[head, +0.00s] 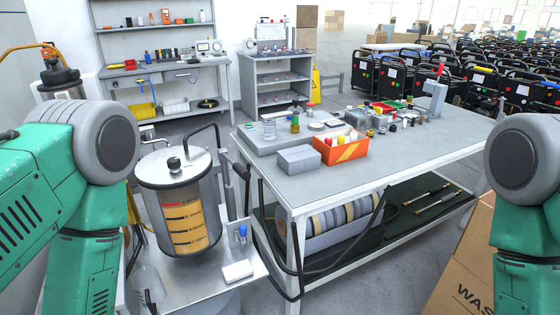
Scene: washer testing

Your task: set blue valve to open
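A small blue piece (243,231), which may be the blue valve, stands upright at the front right of the metal stand that bears the clear tank. It is too small to tell whether it is set open or closed. My green and grey arms come in at the left and right edges. Neither gripper shows, so I cannot tell their distance from the blue piece.
A grey workbench (400,165) with several parts and an orange bin (341,150) fills the middle right. Black hoses hang at its near left leg. A white block (237,270) lies before the blue piece. A cardboard box (465,262) stands at lower right.

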